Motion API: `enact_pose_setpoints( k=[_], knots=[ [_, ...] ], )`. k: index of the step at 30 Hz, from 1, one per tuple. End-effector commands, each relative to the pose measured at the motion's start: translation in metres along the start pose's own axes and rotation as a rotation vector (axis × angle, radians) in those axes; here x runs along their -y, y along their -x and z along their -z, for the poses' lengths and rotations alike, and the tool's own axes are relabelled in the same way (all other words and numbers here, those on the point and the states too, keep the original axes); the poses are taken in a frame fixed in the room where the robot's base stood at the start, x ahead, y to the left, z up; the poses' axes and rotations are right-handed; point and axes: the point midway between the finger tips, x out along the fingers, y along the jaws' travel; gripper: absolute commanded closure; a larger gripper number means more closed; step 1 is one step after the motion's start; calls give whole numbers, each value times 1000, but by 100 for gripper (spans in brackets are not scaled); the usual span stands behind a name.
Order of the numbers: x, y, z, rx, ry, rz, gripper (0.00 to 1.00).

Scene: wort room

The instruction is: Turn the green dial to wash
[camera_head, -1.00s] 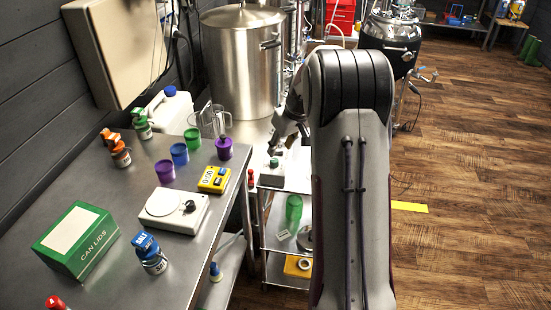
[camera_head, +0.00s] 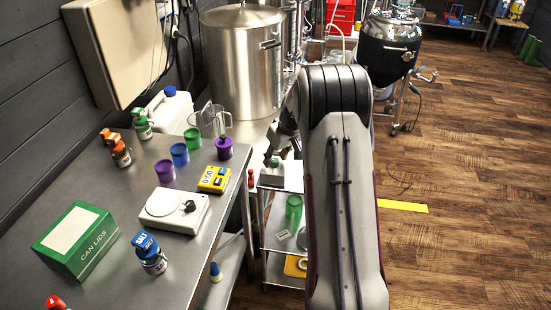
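A small box with a green top part (camera_head: 274,163), perhaps the green dial, is on the upper shelf of the steel cart (camera_head: 270,183). It is tiny here, and any markings such as "wash" cannot be read. My gripper (camera_head: 283,152) points down just above and beside this box and partly hides it. Whether they touch, and whether the fingers are apart, I cannot tell. A white device with a dark knob (camera_head: 189,206) sits on the steel table.
The steel table (camera_head: 105,180) at left holds a green box (camera_head: 76,241), a yellow timer (camera_head: 214,179), purple, blue and green cups and several bottles. A big steel pot (camera_head: 241,65) stands behind the cart.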

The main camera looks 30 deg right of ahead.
Motion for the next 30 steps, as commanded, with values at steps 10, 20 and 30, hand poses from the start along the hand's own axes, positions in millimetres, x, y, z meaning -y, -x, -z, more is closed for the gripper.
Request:
enact_pose_setpoints(
  k=[10,20,30],
  knots=[
    [0,-9,0,0,0,0,64],
    [0,-9,0,0,0,0,100],
    [0,-9,0,0,-9,-3,100]
  ],
)
